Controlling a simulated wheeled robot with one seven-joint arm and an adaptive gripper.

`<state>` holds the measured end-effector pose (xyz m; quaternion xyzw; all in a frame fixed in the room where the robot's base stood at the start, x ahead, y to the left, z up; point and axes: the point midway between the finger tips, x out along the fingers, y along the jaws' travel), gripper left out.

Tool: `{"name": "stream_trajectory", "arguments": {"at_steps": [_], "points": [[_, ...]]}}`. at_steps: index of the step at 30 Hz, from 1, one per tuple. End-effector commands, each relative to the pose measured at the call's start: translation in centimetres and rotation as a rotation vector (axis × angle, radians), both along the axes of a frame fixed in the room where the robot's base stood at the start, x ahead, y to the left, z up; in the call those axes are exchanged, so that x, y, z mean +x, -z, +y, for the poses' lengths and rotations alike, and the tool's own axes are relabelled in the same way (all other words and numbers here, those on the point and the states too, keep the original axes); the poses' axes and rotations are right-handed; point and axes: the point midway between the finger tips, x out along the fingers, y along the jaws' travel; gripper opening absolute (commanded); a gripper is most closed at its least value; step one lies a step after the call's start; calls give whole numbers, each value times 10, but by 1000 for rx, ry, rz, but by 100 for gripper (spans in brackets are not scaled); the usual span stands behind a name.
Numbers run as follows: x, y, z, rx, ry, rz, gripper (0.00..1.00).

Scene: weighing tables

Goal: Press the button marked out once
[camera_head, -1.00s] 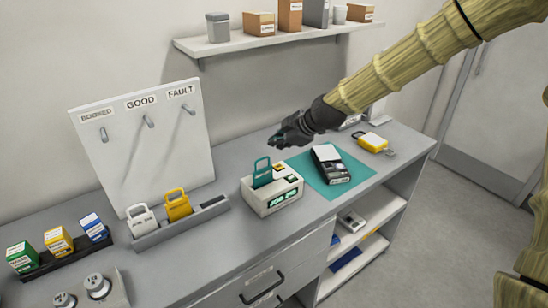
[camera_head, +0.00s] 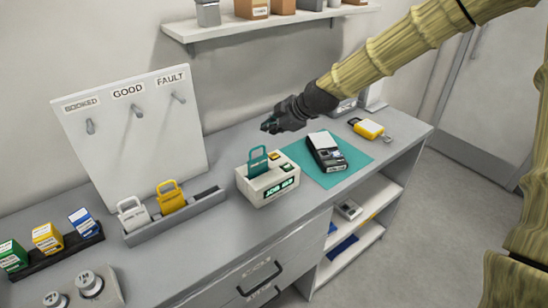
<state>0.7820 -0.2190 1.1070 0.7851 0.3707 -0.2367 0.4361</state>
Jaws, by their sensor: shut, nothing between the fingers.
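A white box (camera_head: 258,194) with a lit green "JOB" display stands on the grey counter. A teal tag with a loop handle (camera_head: 257,161) stands upright in its top. Small buttons show on the right part of the box's top, a yellowish one (camera_head: 274,156) and a green one (camera_head: 286,167). Their markings are too small to read, so I cannot tell which is marked out. My gripper (camera_head: 267,127) is shut and empty. It appears above and behind the box in the picture, apart from it, with its tips pointing left.
A dark handheld device (camera_head: 326,152) lies on a teal mat (camera_head: 352,155) right of the box. A yellow padlock-like item (camera_head: 369,128) lies beyond. A grey rack (camera_head: 140,236) with white and yellow tags stands left, before a hook board (camera_head: 145,135). A wall shelf (camera_head: 265,27) hangs behind.

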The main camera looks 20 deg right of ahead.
Motion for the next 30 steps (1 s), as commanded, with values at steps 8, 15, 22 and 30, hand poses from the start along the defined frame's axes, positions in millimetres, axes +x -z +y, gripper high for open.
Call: {"name": "stream_trajectory", "arguments": {"at_steps": [8,15,22,30], "points": [[0,36,0,1,0,1,0],[0,61,0,0,0,0,0],[0,68,0,0,0,0,0],[0,67,0,0,0,0,0]]}}
